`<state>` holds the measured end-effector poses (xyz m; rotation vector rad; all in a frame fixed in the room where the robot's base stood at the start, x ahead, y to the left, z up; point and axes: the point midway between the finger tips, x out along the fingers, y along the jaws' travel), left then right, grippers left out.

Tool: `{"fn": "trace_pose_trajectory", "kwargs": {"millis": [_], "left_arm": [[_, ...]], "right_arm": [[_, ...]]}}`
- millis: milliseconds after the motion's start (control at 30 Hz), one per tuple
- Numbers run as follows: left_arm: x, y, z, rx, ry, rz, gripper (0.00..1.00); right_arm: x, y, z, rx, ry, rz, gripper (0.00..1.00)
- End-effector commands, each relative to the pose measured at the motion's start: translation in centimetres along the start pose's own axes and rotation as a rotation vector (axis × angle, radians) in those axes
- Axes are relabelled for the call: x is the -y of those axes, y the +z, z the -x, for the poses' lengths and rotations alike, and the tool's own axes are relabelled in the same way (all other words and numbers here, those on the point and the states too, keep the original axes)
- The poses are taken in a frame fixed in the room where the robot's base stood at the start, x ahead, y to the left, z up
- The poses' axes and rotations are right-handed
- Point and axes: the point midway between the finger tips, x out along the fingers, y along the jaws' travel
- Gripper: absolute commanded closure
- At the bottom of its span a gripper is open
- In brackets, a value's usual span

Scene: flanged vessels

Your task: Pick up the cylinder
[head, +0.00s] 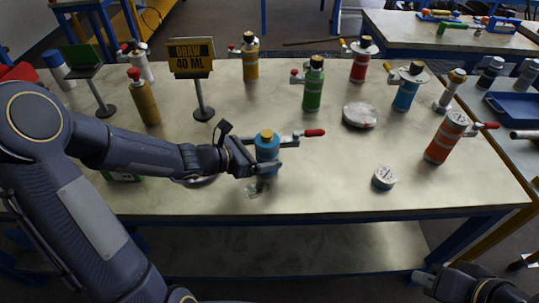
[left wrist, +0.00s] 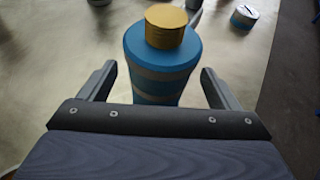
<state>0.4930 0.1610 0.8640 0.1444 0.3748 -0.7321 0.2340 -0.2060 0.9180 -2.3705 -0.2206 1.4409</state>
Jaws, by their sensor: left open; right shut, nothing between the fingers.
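A blue cylinder (head: 267,150) with a gold cap and pale bands stands upright near the front middle of the table. In the left wrist view the blue cylinder (left wrist: 160,82) is between the fingers of my left gripper (left wrist: 160,85), with a visible gap on each side. My left gripper (head: 276,156) is open at the cylinder in the head view too, one finger on the near side and one on the far side. The cylinder's lower part is partly hidden by the gripper. My right gripper (head: 428,279) is shut and empty, off the table's front edge at the lower right.
A red-tipped handle (head: 314,133) lies just right of the blue cylinder. A small round tin (head: 384,178) and a flat round disc (head: 359,115) are further right. Green, orange, red and yellow vessels stand behind. A sign reading "DRAW 40 ML" (head: 191,57) stands at the back left.

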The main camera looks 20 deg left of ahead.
Motion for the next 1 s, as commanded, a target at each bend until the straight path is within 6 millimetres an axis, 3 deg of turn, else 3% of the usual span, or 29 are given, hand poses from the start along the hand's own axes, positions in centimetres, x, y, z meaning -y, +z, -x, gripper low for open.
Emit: {"fn": "trace_pose_trajectory", "kwargs": {"millis": [167, 433, 900, 1000], "left_arm": [[0.0, -0.1, -2.3, 0.001, -0.001, 0.0, 0.16], [-0.1, 0.0, -2.5, -0.001, 0.0, -0.003, 0.16], [0.0, 0.0, -2.5, 0.0, 0.0, -0.002, 0.76], [-0.1, 0.1, -2.5, 0.003, 0.0, -0.004, 0.84]], "right_arm": [[-0.2, 0.2, -0.4, 0.0, 0.0, 0.0, 1.0], [-0.2, 0.2, -0.4, 0.0, 0.0, 0.0, 1.0], [-0.2, 0.2, -0.4, 0.0, 0.0, 0.0, 1.0], [-0.2, 0.2, -0.3, 0.0, 0.0, 0.0, 1.0]]}}
